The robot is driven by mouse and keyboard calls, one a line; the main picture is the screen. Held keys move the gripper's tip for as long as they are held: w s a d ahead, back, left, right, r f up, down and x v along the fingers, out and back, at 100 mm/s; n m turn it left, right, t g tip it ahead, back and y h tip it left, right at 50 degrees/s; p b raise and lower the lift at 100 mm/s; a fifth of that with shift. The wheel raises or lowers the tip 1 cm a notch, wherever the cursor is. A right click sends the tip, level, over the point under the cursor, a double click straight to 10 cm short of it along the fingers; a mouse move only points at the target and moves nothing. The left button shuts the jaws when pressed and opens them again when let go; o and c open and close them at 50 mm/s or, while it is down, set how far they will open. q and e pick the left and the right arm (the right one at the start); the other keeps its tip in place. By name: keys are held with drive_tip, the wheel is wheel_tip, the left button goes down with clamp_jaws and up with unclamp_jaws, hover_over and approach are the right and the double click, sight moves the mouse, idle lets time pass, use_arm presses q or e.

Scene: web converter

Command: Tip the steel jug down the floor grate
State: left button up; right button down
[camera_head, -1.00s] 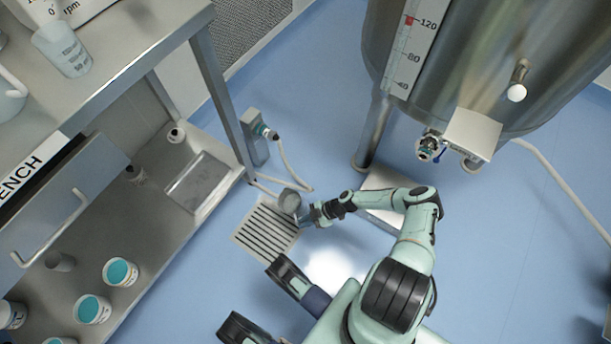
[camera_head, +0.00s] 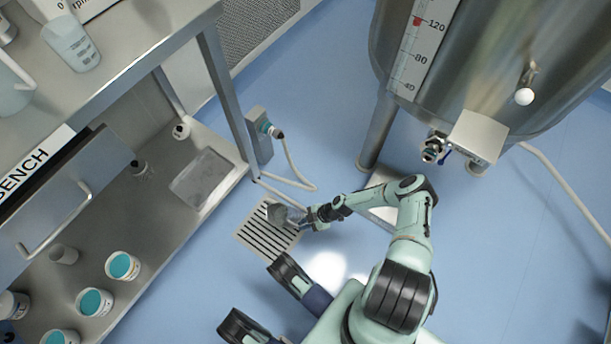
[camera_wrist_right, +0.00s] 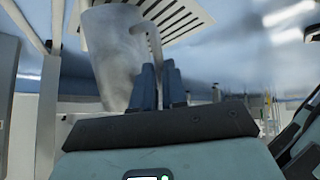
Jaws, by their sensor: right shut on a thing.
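The steel jug (camera_head: 279,213) is tilted over the upper part of the floor grate (camera_head: 264,240), a slotted square plate in the blue floor. My right gripper (camera_head: 302,219) is shut on the jug's handle, at the right side of the jug. In the right wrist view the jug (camera_wrist_right: 120,62) fills the upper left, with the handle between the blue fingertips of my right gripper (camera_wrist_right: 160,88). The grate's slots (camera_wrist_right: 183,20) show behind it. The jug's inside is hidden, and I see no liquid stream. My left gripper is not in view.
A steel bench (camera_head: 120,65) with a lower shelf holding teal-topped tubs (camera_head: 122,266) stands at the left. A hose (camera_head: 290,163) hangs from a post beside the grate. A large steel tank (camera_head: 480,60) stands at upper right.

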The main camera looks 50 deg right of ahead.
drive_tip(key=shift+w+a+f+g+h, duration=0.1)
drive_tip(key=shift+a+f+g+h, duration=0.1)
drive_tip(key=shift+f+h, duration=0.25)
drive_tip(key=shift+w+a+f+g+h, duration=0.1)
drive_tip(key=shift+a+f+g+h, duration=0.1)
drive_tip(key=shift+f+h, duration=0.2)
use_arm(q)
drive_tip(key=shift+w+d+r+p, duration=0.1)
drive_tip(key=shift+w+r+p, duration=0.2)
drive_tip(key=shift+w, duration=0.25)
use_arm(e)
drive_tip(key=shift+f+h, duration=0.35)
drive_tip(key=shift+f, duration=0.15)
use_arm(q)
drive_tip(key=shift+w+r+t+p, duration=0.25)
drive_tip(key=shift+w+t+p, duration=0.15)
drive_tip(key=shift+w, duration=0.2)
use_arm(e)
drive_tip(key=shift+s+f+g, duration=0.1)
drive_tip(key=shift+f+g, duration=0.2)
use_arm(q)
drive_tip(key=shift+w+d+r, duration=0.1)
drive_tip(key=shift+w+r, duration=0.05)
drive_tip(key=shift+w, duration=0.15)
use_arm(e)
drive_tip(key=shift+f+h, duration=0.1)
drive_tip(key=shift+h, duration=0.3)
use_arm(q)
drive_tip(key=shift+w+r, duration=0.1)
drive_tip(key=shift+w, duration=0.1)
